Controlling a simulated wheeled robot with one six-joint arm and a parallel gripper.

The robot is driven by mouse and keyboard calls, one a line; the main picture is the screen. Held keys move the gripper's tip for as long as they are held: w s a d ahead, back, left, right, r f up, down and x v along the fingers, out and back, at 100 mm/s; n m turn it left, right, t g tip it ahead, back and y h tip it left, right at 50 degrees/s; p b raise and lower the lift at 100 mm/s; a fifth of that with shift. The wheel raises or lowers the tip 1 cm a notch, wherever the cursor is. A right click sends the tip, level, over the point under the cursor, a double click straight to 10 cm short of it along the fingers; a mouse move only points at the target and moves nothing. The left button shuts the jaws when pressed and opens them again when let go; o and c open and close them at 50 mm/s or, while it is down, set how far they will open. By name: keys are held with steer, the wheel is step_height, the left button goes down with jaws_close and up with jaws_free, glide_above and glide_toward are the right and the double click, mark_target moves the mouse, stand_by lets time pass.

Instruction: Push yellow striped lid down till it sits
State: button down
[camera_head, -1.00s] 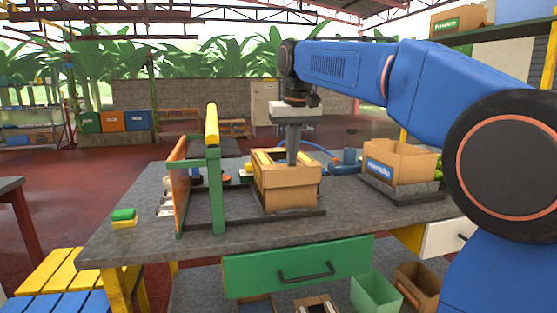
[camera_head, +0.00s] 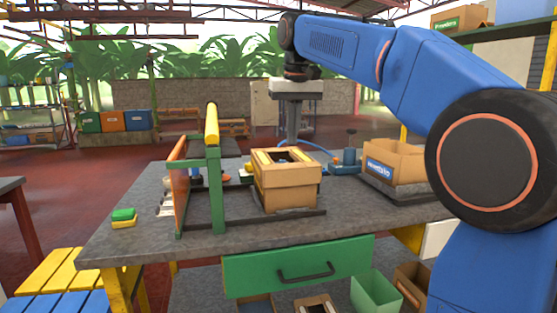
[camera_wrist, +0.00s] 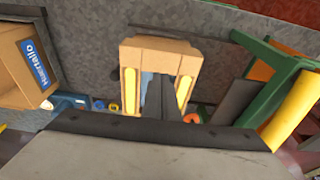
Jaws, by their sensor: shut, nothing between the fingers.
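The lid (camera_head: 264,158) is cardboard brown with two yellow stripes and a dark opening between them. It sits on top of a cardboard box (camera_head: 288,199) at the middle of the bench. Its deeper rim overhangs the box walls and looks about level; I cannot tell whether it is fully down. In the wrist view the lid's stripes (camera_wrist: 130,92) show on both sides of my fingers. My gripper (camera_head: 293,143) is shut and empty, pointing down just above the lid, apparently clear of it. In the wrist view my gripper (camera_wrist: 160,80) covers part of the opening.
A green frame with a yellow roller (camera_head: 212,125) stands left of the box. An open labelled carton (camera_head: 400,162) is on the right, with a blue tool (camera_head: 347,158) between. A green and yellow block (camera_head: 123,217) lies at the bench's left end.

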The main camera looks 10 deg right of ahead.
steer(key=shift+r, duration=1.5)
steer(key=s+d+f+t, duration=0.1)
steer(key=s+d+f, duration=0.2)
steer(key=s+f, duration=1.3)
steer(key=s+d+f+t, duration=0.1)
steer(key=s+d+f, duration=0.3)
steer(key=s+f, duration=1.3)
step_height(320, 180, down, 4)
steer(key=shift+f+t, duration=0.2)
steer(key=shift+t, duration=0.1)
